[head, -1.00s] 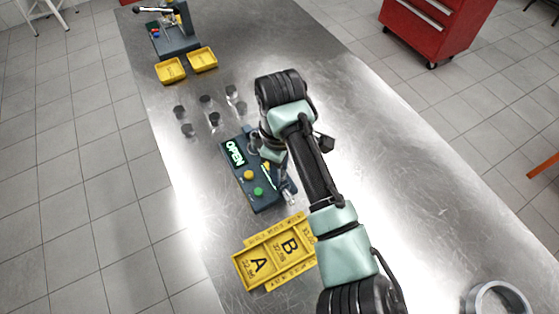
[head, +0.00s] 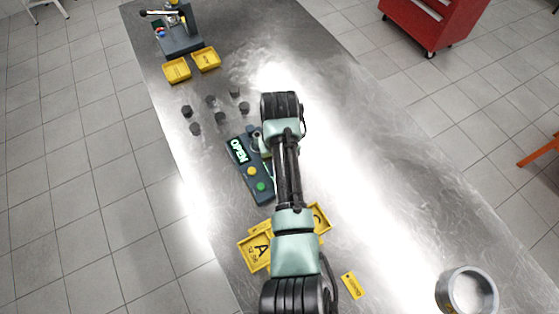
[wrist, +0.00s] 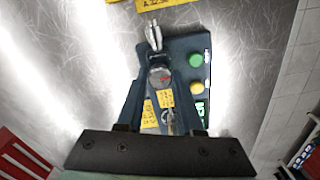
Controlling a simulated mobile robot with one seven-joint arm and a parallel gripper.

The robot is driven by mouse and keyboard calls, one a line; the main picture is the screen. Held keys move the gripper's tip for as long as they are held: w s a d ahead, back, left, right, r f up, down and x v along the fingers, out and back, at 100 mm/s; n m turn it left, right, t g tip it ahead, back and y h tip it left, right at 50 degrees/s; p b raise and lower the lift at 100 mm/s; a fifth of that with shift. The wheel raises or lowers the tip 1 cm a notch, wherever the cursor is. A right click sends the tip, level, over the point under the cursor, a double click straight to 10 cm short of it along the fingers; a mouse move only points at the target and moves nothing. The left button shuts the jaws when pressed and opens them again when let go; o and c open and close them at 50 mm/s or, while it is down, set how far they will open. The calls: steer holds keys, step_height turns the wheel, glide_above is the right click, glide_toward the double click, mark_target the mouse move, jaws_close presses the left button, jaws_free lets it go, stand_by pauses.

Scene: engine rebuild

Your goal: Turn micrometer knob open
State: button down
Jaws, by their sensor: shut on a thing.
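The micrometer stand is a dark blue base (head: 251,188) on the steel bench. Its lit screen (head: 239,151) reads OPEN, with a yellow and a green button below. In the wrist view the silver micrometer knob (wrist: 160,76) sits between the two dark fingers of my gripper (wrist: 159,70), which is shut on it. A thin silver part (wrist: 153,36) sticks out beyond the fingertips. In the head view my arm hides my gripper, the knob and the stand's right side. Yellow labels (wrist: 165,98) show between the fingers.
A yellow lettered tray (head: 254,253) lies partly under my arm, and a yellow tag (head: 352,286) lies beside it. Several dark small cylinders (head: 210,100) stand beyond the stand. A metal ring (head: 466,293) is at lower right.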

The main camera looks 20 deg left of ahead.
steer(key=m+p, duration=0.2)
steer(key=m, duration=0.2)
steer(key=shift+r, duration=0.15)
steer(key=shift+m+p, duration=0.4)
steer(key=shift+m, duration=1.5)
steer(key=shift+w, duration=0.1)
steer(key=c, duration=0.5)
jaws_free()
steer(key=shift+c, duration=0.2)
step_height(320, 180, up, 13)
